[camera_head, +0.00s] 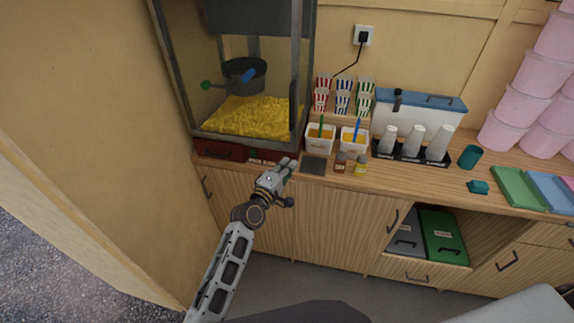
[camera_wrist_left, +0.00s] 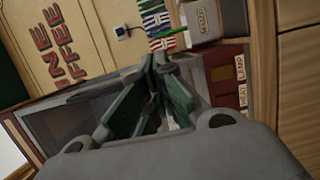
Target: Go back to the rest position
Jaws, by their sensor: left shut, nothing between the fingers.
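My left gripper (camera_head: 286,165) reaches in from the lower left in the head view. Its fingers are shut and empty, near the front edge of the wooden counter (camera_head: 400,178), by the base of the popcorn machine (camera_head: 230,150). In the left wrist view the closed green-padded fingers (camera_wrist_left: 158,68) point away from the camera, with nothing seen between them. My right gripper is not in view.
A dark flat square (camera_head: 314,165), two small bottles (camera_head: 340,163) and two white tubs (camera_head: 321,139) stand close right of the gripper. A cup rack (camera_head: 408,156) stands farther right. The floor (camera_head: 340,287) before the cabinets looks clear.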

